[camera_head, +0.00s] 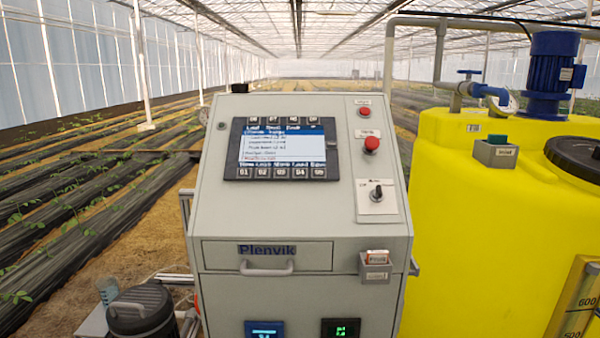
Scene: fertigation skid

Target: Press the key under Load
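The control panel's dark-framed screen (281,148) is on the sloping face of the grey cabinet. Its lower edge carries a row of small keys numbered 01 to 05. Small labels run along the bottom of the display above them. Neither gripper is in view, and nothing covers the screen or keys.
Right of the screen are a red mushroom button (371,145), a small red button (364,112) and a rotary switch (376,194). A drawer with a handle (267,268) is below. A yellow tank (470,230) stands close on the right. Space before the panel looks clear.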

